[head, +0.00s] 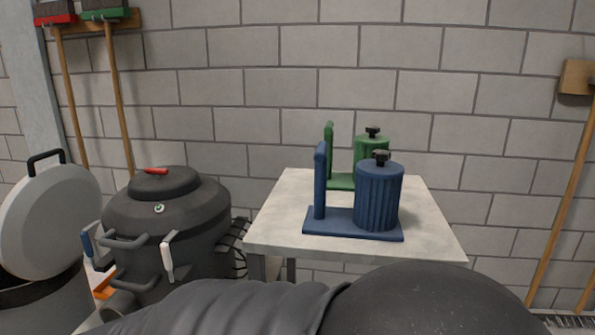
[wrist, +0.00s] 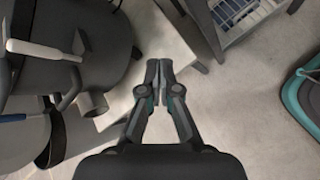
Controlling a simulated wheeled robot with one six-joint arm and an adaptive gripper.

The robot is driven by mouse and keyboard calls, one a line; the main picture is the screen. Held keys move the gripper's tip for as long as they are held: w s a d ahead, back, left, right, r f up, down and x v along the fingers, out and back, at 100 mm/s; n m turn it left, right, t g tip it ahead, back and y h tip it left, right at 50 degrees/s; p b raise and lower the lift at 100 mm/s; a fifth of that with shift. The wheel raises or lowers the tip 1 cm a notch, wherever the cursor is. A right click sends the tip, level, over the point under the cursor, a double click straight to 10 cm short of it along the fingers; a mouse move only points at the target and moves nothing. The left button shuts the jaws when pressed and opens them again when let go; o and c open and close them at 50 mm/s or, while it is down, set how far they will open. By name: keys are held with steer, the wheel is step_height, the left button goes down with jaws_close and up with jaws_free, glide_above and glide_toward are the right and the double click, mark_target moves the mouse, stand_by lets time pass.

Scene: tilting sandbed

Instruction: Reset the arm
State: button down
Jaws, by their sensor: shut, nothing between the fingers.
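My gripper (wrist: 158,88) shows in the wrist view, pointing down over the pale floor. Its two dark fingers are together with nothing between them. In the head view my gripper is not visible; a dark rounded part of my own arm fills the bottom edge.
In the head view a pale table (head: 285,215) holds a blue canister on a stand (head: 378,198) and a green one (head: 371,148) behind it. A dark lidded vessel (head: 165,225) stands to the left. In the wrist view a teal-rimmed container (wrist: 296,100) is at right.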

steer(key=s+d+r+m+g+y, duration=0.1)
steer(key=s+d+m, duration=0.2)
steer(key=d+m, duration=0.5)
steer(key=s+d+r+m+g+y, duration=0.1)
steer(key=s+d+m, duration=0.3)
steer(key=d+m, duration=0.5)
steer(key=s+d+r+m+g, duration=0.2)
steer(key=d+m, duration=0.6)
steer(key=d, duration=1)
steer(key=shift+s+d+r+m+y, duration=0.3)
steer(key=shift+s+d+y, duration=0.1)
steer(key=shift+s, duration=0.8)
